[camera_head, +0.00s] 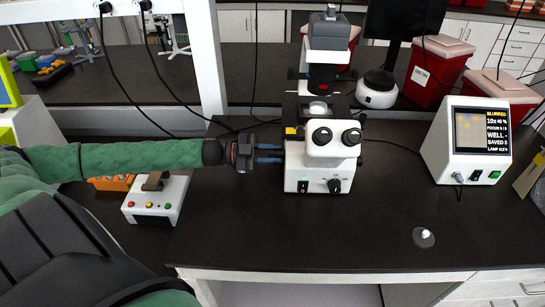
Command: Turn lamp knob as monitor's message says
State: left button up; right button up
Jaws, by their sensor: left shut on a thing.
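The white microscope (320,165) stands upright on the dark bench. A black round knob (334,185), probably the lamp knob, is on its front base, right of a switch (303,187). The monitor (482,135) at the right reads "BLURRED", then a 10x line, a focus line, "WELL -", "SAVED" and a lamp line; its small digits are hard to read. My left gripper (268,153) reaches in from the left, its blue fingers shut on a side knob at the microscope's left; the knob is mostly hidden. It is apart from the front knob. My right gripper is out of view.
A white control box with coloured buttons (155,199) stands under my left forearm. A small round clear item (423,238) lies at the bench's right front. Red bins (438,70) and a round white device (377,90) stand behind. The bench in front of the microscope is clear.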

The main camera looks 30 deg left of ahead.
pick_arm(q)
jog(key=shift+m+b, duration=2)
jog(key=shift+m, duration=2.7)
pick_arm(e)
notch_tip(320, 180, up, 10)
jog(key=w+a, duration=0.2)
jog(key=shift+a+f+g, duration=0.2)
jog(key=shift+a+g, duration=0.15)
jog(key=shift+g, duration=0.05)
pick_arm(q)
jog(key=o, duration=1)
jog(key=shift+a, duration=0.1)
